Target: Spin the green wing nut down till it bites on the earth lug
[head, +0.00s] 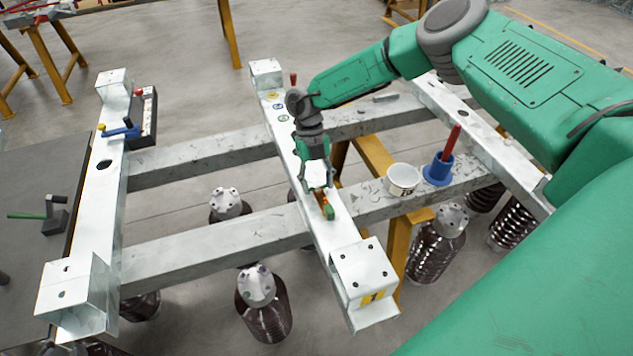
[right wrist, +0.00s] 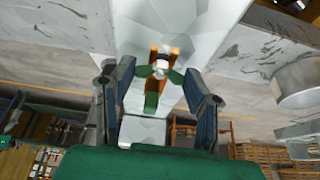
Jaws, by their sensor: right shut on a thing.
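The green wing nut (right wrist: 160,73) sits on a pale stud over the copper-coloured earth lug (right wrist: 165,52) in the right wrist view. My right gripper (right wrist: 160,80) has a finger on each side of the nut and is shut on its wings. In the head view my right gripper (head: 318,185) points down at the middle galvanised cross member (head: 345,232), and the fingers hide most of the nut. A green and orange part of the lug assembly (head: 327,208) shows just below the fingertips. Whether the nut touches the lug cannot be told. My left gripper is not in view.
A white tub (head: 402,179) and a blue holder (head: 438,170) with a red-handled tool stand on the frame to the right. A blue-levered device (head: 122,130) is on the left cross member. Ribbed insulators (head: 263,310) stand below the frame.

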